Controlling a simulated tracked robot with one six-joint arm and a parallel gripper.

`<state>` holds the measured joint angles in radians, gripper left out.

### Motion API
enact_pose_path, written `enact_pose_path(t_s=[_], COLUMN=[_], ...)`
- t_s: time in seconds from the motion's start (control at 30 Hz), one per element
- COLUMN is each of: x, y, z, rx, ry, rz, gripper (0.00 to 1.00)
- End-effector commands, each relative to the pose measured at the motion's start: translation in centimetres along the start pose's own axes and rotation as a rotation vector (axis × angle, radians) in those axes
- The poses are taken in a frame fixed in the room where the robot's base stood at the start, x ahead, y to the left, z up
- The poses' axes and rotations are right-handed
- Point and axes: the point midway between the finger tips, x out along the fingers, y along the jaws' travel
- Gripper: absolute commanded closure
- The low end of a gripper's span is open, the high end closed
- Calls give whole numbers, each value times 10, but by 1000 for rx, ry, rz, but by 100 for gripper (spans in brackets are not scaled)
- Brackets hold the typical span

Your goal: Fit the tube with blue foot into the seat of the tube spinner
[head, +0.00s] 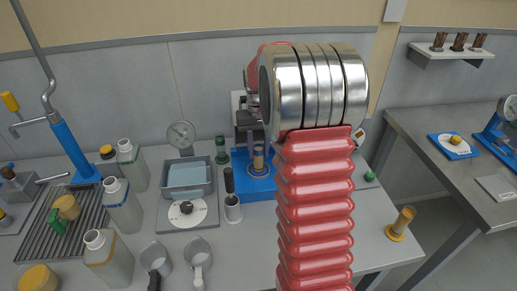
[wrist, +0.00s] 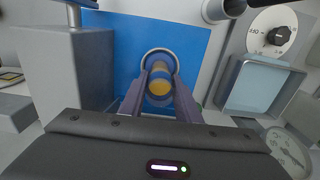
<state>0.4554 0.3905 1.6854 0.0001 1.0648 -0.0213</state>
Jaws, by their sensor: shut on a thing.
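My gripper (wrist: 160,78) is shut on an upright clear tube (wrist: 159,88) with amber content, between its two purple fingers. In the head view the tube (head: 258,160) stands low over the blue base of the tube spinner (head: 243,184). In the wrist view a pale round seat ring (wrist: 147,55) on the blue base (wrist: 200,38) surrounds the tube's far end. The tube's foot is mostly hidden, and I cannot tell whether it rests fully in the seat. My arm hides the spinner's right part in the head view.
A grey tray (head: 187,173), a white dial plate (head: 188,213), a dark-handled tool in a cup (head: 233,208) and a green-capped bottle (head: 221,150) stand left of the spinner. Bottles and jugs fill the left bench. A yellow-footed tube (head: 401,223) stands at the right.

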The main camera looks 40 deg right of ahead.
Motion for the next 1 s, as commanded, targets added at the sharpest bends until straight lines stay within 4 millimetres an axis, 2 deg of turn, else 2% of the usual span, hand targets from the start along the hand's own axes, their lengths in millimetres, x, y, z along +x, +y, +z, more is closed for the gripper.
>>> enact_pose_path(t_s=[0.47, 0.5, 0.8, 1.0], x=[4, 4, 4, 4], y=[0, 0, 0, 0], z=[0, 0, 0, 0], rx=[0, 0, 0, 0], ry=[-1, -1, -1, -1], rz=[0, 0, 0, 0], gripper=[90, 69, 48, 48])
